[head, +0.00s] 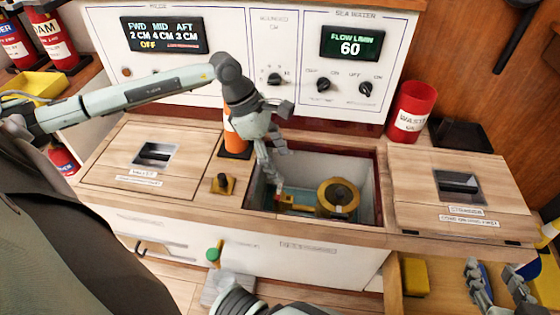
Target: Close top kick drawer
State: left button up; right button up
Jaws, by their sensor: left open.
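An open wooden drawer (440,283) shows at the bottom right, below the counter, with a yellow block (414,277) and a blue item inside. Its front edge is out of view, and I cannot read a label on it. My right gripper (498,284) is over the drawer's right part, its two fingers apart; I cannot tell whether it touches the drawer. My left gripper (275,166) is open and points down at the left side of an open well in the counter, beside a yellow round fitting (338,198).
The counter well (370,200) has its lid off. A strainer hatch (425,190) lies to its right, another hatch (110,185) to the left. An orange cone (232,142), a red waste bin (411,110) and a control panel (300,50) stand behind. A green knob (214,254) is below.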

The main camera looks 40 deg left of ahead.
aim_at(448, 295)
jog(key=k, duration=1)
